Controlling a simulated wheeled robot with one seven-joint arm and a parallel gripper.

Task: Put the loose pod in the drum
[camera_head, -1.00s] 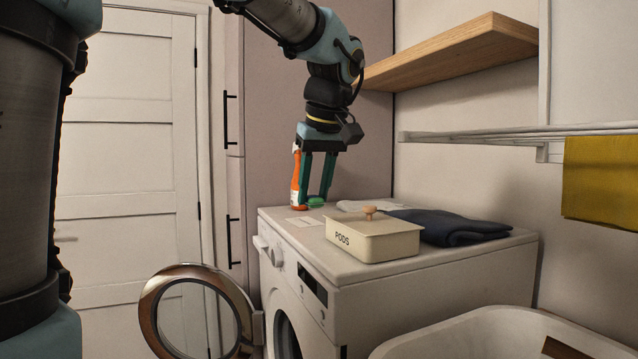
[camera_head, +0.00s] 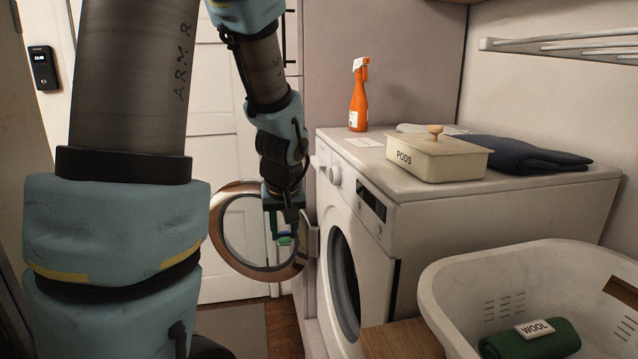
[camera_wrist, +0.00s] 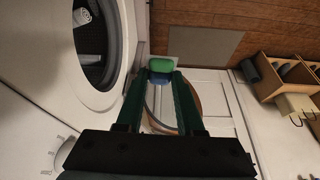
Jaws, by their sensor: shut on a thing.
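My gripper (camera_head: 283,237) is shut on the loose pod (camera_head: 285,240), a small green and blue piece. The pod also shows between my fingertips in the wrist view (camera_wrist: 160,68). My gripper holds it in the air in front of the washing machine (camera_head: 375,225), by the open round door (camera_head: 228,256). The drum opening (camera_head: 345,283) is to the right of my gripper in the head view. In the wrist view the drum (camera_wrist: 92,38) is at upper left, with a pale item and dark cloth inside.
The lidded PODS box (camera_head: 437,160), an orange spray bottle (camera_head: 358,100) and a dark folded cloth (camera_head: 525,155) are on the machine top. A white basket (camera_head: 455,290) with a green WOOL roll (camera_head: 530,342) stands at right front.

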